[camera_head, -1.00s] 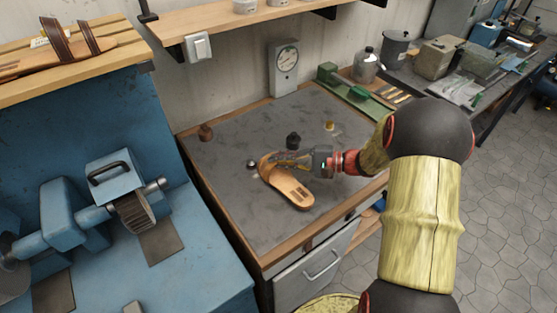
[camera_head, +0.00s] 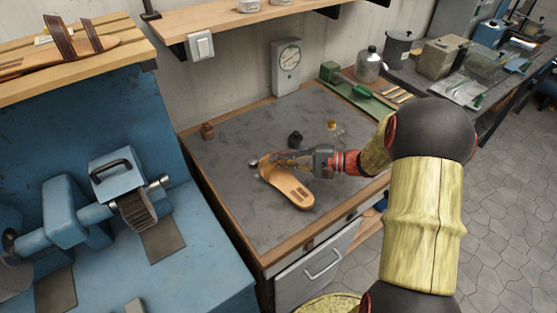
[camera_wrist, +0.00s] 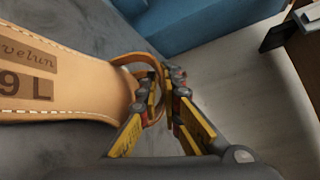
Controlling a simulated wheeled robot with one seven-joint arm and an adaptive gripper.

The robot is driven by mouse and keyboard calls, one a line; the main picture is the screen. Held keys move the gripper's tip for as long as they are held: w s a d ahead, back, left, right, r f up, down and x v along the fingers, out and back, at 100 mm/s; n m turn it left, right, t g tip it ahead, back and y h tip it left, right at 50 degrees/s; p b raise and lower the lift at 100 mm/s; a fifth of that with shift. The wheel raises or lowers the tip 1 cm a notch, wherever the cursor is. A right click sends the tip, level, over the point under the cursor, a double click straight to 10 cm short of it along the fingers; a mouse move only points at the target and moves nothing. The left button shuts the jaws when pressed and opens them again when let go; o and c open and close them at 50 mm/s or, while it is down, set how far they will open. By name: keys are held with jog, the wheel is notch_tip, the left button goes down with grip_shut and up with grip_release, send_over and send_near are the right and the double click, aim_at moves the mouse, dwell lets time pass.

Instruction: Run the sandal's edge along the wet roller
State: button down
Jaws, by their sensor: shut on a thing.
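The tan sandal (camera_head: 288,190) is at the worktop's middle in the head view, its stamped sole facing up. I cannot tell whether it rests on the worktop or is just above it. In the wrist view the sandal (camera_wrist: 60,90) fills the left side, with "9 L" stamped on it and stitching along its edge. My gripper (camera_head: 284,159) is at the sandal's far end. In the wrist view my gripper (camera_wrist: 162,88) has its fingers closed at the tan strap. I cannot make out a wet roller for certain.
A blue machine (camera_head: 105,235) with a ribbed wheel (camera_head: 138,210) stands at left. A green tray (camera_head: 375,103) lies at the back right.

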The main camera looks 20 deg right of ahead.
jog(key=shift+w+d+f+b, duration=0.15)
jog(key=shift+w+d+b, duration=0.15)
jog(key=shift+w+b, duration=0.35)
jog(key=shift+w+d+t+b, duration=0.15)
jog(key=shift+t+b, duration=0.2)
jog(key=shift+t, duration=0.05)
dwell(1.4)
jog(key=shift+w+d, duration=0.15)
jog(key=shift+w, duration=0.55)
jog(key=shift+w+d+b, duration=0.15)
jog(key=shift+w+b, duration=0.1)
jog(key=shift+b, duration=0.05)
dwell(0.6)
jog(key=shift+w+f, duration=0.15)
jog(key=shift+w, duration=0.05)
jog(key=shift+s, duration=0.15)
jog(key=shift+d+r+t+h, duration=0.1)
jog(key=shift+r+t+h, duration=0.15)
jog(key=shift+t+h, duration=0.15)
